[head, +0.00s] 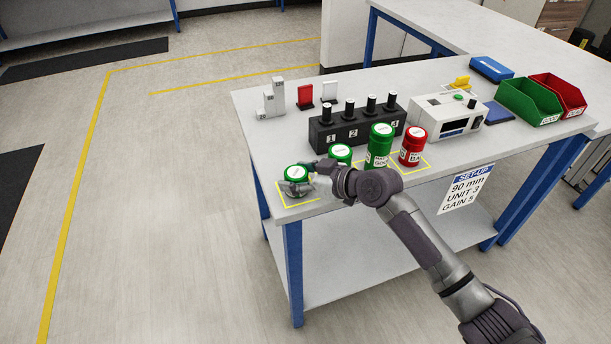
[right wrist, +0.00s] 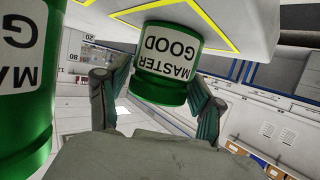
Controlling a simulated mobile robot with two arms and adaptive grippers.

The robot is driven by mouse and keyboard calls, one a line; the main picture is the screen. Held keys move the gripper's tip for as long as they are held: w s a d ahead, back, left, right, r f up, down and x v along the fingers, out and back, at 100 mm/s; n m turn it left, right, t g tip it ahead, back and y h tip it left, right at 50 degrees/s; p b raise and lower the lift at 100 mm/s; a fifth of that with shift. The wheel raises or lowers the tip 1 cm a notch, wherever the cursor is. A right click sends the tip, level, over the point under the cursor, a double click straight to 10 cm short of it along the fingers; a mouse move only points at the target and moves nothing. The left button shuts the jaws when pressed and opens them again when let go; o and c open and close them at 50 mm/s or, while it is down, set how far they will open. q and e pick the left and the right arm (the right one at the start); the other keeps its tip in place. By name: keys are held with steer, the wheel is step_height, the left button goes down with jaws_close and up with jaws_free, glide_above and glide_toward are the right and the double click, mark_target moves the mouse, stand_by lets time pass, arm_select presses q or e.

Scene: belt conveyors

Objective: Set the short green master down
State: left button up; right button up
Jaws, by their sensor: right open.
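The short green master (head: 297,173), a green can with a white top, is upright at the table's front left corner, by the yellow outline there. My right gripper (head: 297,188) is low at its front, with a finger on either side. In the right wrist view the can (right wrist: 168,62) appears upside down, labelled "MASTER GOOD", its base at the table surface. The right gripper (right wrist: 160,92) is open around it; I cannot tell whether either finger touches it. My left gripper is not in view.
Another green can (head: 340,153), a taller green can (head: 380,147) and a red can (head: 412,147) stand to the right. Behind them are a black numbered block (head: 350,132) and a white instrument (head: 436,122). Green (head: 527,103) and red (head: 562,95) bins sit far right.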

steer(key=shift+s+d+r, duration=0.15)
steer(key=shift+d+r, duration=0.05)
steer(key=shift+d, duration=0.05)
steer(key=b+v, duration=0.1)
steer(key=v, duration=1)
steer(key=shift+s+d, duration=0.1)
steer(key=shift+s, duration=0.05)
